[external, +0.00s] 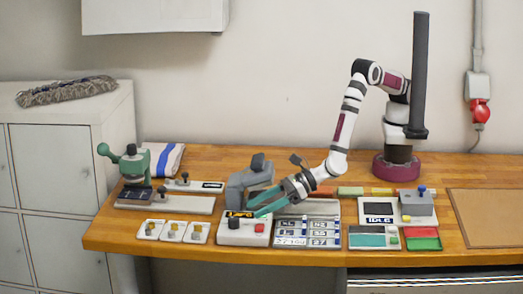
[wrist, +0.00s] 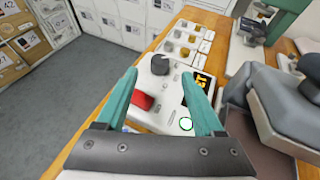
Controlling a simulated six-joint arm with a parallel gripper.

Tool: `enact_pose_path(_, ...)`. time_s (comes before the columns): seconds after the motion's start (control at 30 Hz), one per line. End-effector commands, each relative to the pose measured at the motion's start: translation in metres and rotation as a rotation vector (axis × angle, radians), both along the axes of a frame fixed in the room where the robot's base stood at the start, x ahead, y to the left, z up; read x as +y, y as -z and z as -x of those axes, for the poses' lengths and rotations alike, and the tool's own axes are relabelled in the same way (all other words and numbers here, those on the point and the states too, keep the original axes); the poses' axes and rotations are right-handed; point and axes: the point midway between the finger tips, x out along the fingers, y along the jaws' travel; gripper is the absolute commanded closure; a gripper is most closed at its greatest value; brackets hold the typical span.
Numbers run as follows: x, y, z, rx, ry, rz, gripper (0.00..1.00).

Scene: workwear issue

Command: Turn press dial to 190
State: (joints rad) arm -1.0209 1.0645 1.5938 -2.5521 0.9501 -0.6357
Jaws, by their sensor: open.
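The press control box (external: 229,239) is a pale unit at the front of the bench, below the grey press (external: 248,184). Its round black dial (wrist: 160,64) shows in the wrist view near the box's far end, and in the external view (external: 234,225) at the box's left. The dial's setting cannot be read. A red button (wrist: 143,101) and a dark display with yellow characters (wrist: 201,83) are on the same panel. My gripper (wrist: 160,75) is open, its teal fingers over the panel. The dial appears between the fingertips, beyond them and apparently untouched. My gripper also shows in the external view (external: 252,213).
Small trays with knobs (external: 172,231) stand left of the box. A label board (external: 307,233) lies to its right. The grey press is close beside my gripper. A green hand press (external: 132,165) stands farther left. The bench front edge is near.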

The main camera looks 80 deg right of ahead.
Motion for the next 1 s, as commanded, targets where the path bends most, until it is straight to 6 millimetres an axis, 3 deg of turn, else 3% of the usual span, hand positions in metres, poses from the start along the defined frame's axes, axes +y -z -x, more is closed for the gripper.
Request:
enact_pose_path(0.1,0.011,0.014,-0.030,0.000,0.003,0.000,0.31)
enact_pose_path(0.3,0.024,0.027,-0.060,0.001,0.002,0.001,0.31)
enact_pose_path(0.7,0.028,0.031,-0.069,0.001,0.001,0.001,0.31)
enact_pose_path(0.77,0.028,0.031,-0.069,0.000,0.001,0.000,0.38)
enact_pose_path(1.0,0.028,0.030,-0.069,0.000,0.001,0.000,0.81)
